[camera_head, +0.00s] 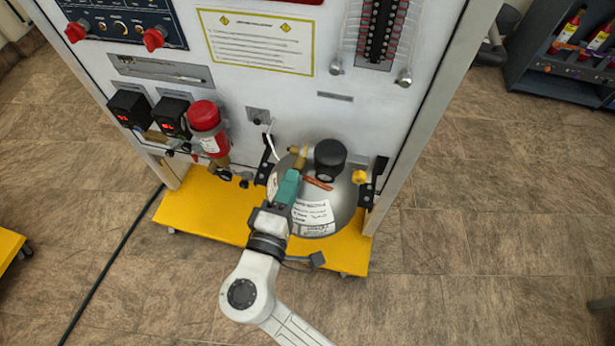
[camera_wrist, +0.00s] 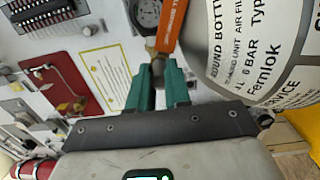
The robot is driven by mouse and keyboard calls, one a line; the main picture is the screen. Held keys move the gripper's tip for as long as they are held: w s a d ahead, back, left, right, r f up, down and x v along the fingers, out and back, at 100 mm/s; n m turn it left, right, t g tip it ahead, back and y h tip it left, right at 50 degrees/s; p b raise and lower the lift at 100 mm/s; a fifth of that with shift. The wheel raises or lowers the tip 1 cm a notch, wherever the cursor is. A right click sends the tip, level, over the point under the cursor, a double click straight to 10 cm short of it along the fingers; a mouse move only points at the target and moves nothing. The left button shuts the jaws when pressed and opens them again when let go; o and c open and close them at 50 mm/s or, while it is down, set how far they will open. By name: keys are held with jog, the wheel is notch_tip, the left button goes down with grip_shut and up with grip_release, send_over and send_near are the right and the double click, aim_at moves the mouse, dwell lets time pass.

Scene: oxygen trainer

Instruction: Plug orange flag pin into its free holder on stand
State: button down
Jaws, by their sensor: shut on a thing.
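My gripper (camera_head: 288,188), with teal fingers, is shut at the front of the grey round bottle (camera_head: 341,205). In the wrist view its fingers (camera_wrist: 158,82) close on a small metal piece at the base of the orange flag (camera_wrist: 169,24), which appears to be the pin. The flag also shows in the head view (camera_head: 318,183), lying across the front of the bottle. The pin's tip is hidden by the fingers. The white stand panel (camera_head: 300,108) rises behind the bottle. I cannot make out the free holder in either view.
A brass fitting (camera_head: 299,158) and a black knob (camera_head: 330,159) sit close beyond my gripper. A red-topped cylinder (camera_head: 207,122) is on the panel to the left. The yellow base (camera_head: 207,202) lies below.

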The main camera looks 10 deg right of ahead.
jog(key=shift+s, duration=0.15)
jog(key=v, duration=0.6)
dwell(1.2)
jog(key=shift+s+d, duration=0.1)
jog(key=shift+d, duration=0.05)
